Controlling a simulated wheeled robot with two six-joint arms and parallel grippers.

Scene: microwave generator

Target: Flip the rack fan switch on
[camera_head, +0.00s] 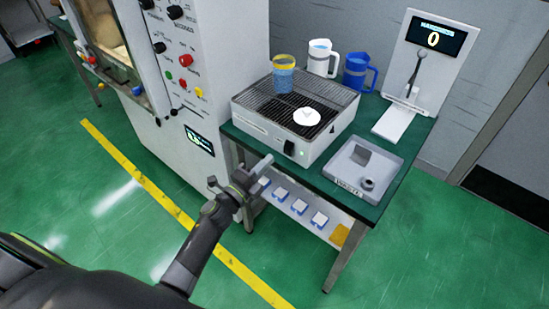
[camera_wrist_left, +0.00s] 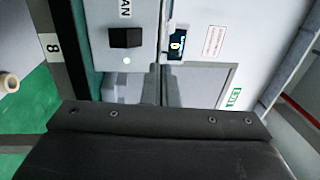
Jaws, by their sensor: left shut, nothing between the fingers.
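The rack (camera_head: 262,124) is a light box with a dark grille on top, standing on the green table. Its black fan switch (camera_head: 289,148) is on the front face, with a small green light (camera_head: 303,153) beside it. In the left wrist view the switch (camera_wrist_left: 125,38) sits by a partly cut-off label, with a pale glowing dot below it. My left gripper (camera_head: 264,164) is shut and empty, in front of the rack and a little left of the switch, apparently apart from it. In the wrist view its fingers (camera_wrist_left: 160,85) lie to the right of the switch.
A yellow-rimmed blue cup (camera_head: 284,76) and a white disc (camera_head: 306,117) are on the grille. A white jug (camera_head: 320,58) and blue jug (camera_head: 357,72) stand behind. A grey tray (camera_head: 363,168) is right of the rack. A control cabinet (camera_head: 205,60) stands left.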

